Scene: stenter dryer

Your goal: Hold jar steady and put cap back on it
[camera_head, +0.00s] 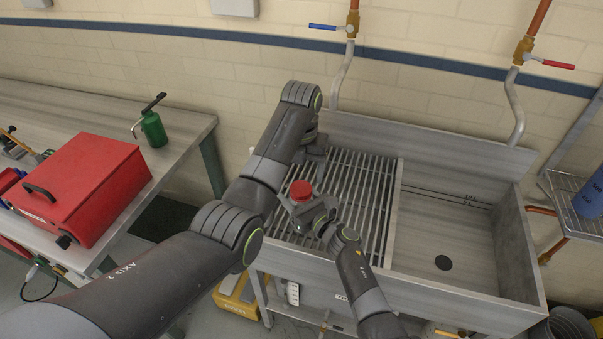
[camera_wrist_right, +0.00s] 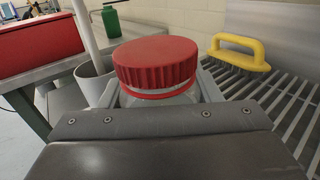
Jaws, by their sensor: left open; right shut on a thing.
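The jar (camera_wrist_right: 160,97) is clear, mostly hidden behind my right gripper's body in the right wrist view. The red ribbed cap (camera_wrist_right: 155,62) sits on top of its mouth and looks level, with a thin red ring just below it. I cannot tell if the cap is screwed tight. In the head view the red cap (camera_head: 300,190) shows above my right gripper (camera_head: 303,207), which is shut on the jar over the slatted rack. My left gripper (camera_head: 314,160) is open behind the cap, apart from it, partly hidden by its own arm.
The slatted drain rack (camera_head: 362,190) adjoins an empty sink basin (camera_head: 450,235) on the right. A yellow-handled tool (camera_wrist_right: 239,51) lies on the rack. A bench at left holds a red toolbox (camera_head: 85,185) and a green oil can (camera_head: 153,128).

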